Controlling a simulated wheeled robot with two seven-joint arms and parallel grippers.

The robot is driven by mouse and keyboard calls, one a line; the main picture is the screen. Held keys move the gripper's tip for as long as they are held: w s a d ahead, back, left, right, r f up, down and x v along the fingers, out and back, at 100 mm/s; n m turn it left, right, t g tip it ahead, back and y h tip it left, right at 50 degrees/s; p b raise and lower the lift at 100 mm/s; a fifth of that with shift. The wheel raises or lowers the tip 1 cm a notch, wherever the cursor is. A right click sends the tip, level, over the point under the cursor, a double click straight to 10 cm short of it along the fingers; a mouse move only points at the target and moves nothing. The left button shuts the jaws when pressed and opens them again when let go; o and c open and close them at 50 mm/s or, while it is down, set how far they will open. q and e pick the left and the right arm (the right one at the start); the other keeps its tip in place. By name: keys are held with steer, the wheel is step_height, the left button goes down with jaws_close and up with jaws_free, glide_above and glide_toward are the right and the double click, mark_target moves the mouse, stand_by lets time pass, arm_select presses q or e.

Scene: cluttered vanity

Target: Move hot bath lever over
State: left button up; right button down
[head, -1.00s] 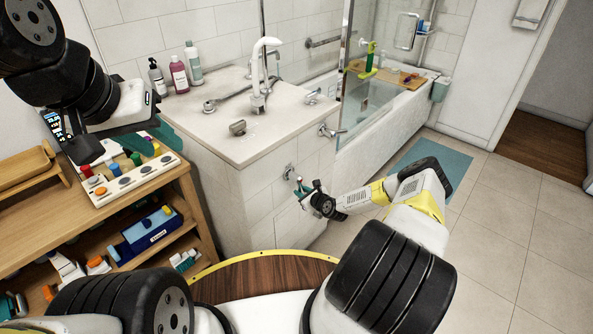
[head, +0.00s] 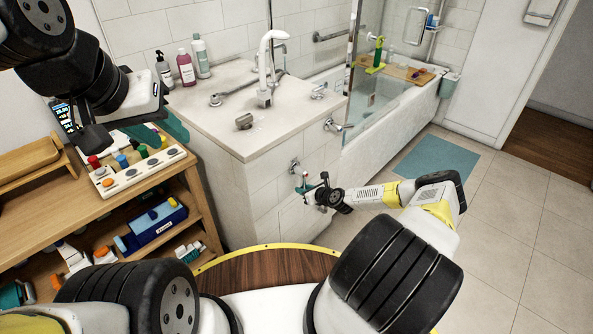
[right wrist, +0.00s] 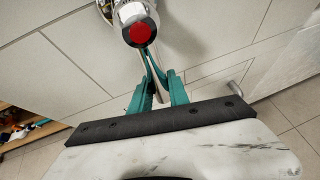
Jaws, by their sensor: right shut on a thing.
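The hot bath lever (right wrist: 138,30) is chrome with a red round cap, on the tiled panel in the right wrist view. Its chrome mount also shows in the head view (head: 293,165) on the front of the vanity block. My right gripper (right wrist: 153,62) has its teal fingers shut on the lever's arm, just below the red cap. In the head view, my right gripper (head: 308,184) is at the panel, and the lever's arm is too small there to make out. My left gripper (head: 165,122) is over the wooden shelf at the left, partly hidden; its opening is unclear.
Another chrome handle (head: 337,126) sticks out from the panel farther right. The sink tap (head: 265,65) and several bottles (head: 186,68) stand on the counter. A control board (head: 140,172) lies on the wooden shelf unit.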

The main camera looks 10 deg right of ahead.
steer(key=c, duration=1.3)
jaws_free()
steer(key=shift+o, duration=0.2)
steer(key=v, duration=0.8)
